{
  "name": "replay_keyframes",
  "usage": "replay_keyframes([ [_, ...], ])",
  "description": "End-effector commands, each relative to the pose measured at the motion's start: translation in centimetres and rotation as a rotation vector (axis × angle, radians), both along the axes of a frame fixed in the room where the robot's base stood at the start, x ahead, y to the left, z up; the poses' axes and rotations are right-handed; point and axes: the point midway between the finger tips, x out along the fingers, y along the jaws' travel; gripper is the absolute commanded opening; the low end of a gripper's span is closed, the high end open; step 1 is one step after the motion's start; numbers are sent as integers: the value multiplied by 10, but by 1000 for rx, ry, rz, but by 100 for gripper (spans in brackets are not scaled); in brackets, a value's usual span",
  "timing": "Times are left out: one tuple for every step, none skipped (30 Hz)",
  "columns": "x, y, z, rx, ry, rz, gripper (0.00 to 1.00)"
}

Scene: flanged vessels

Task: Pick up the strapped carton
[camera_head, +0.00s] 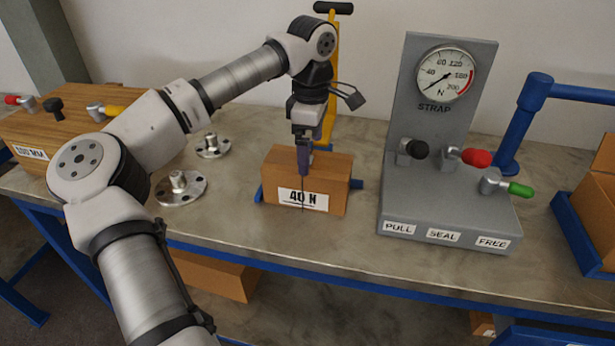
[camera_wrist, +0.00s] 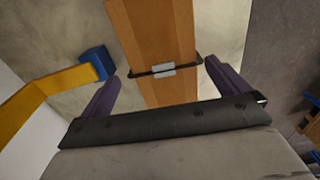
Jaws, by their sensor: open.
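The strapped carton (camera_head: 325,174) is a brown box with a "40 N" label on its front, on the workbench. In the wrist view the carton (camera_wrist: 153,35) runs between my fingers, with a thin dark strap and a metal seal (camera_wrist: 162,70) across its top. My gripper (camera_head: 304,168) points down over the carton's middle, with one finger showing before its front face. In the wrist view my gripper (camera_wrist: 162,72) is open, its purple fingers on either side of the carton near the strap. I cannot tell whether they touch it. The far finger is hidden in the head view.
A grey gauge stand (camera_head: 448,205) with PULL, SEAL and FREE levers stands close on the right. Two metal flanges (camera_head: 180,187) (camera_head: 213,147) lie left. A wooden lever block (camera_head: 60,130) is far left.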

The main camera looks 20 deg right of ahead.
Motion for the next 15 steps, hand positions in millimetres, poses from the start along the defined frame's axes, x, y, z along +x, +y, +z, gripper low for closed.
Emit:
replay_keyframes([
  [0, 1, -3, 0, 1, 0, 100],
  [0, 1, -5, -1, 3, 0, 100],
  [-1, 2, -9, -1, 3, 0, 100],
  [-1, 3, -13, -1, 3, 0, 100],
  [-1, 4, -17, -1, 3, 0, 100],
  [-2, 5, -23, 0, 5, -1, 100],
  [-2, 6, -28, -1, 4, -1, 100],
  [-2, 7, -32, -2, 4, 0, 100],
  [-2, 6, -39, -2, 4, 0, 100],
  [-2, 6, -43, -1, 4, 0, 100],
  [-2, 6, -46, -1, 3, 0, 100],
  [-2, 6, -49, -1, 2, 0, 100],
  [-1, 6, -51, -2, 1, 0, 100],
  [-2, 6, -52, -2, 2, 0, 100],
  [-1, 6, -53, -3, 1, 0, 100],
])
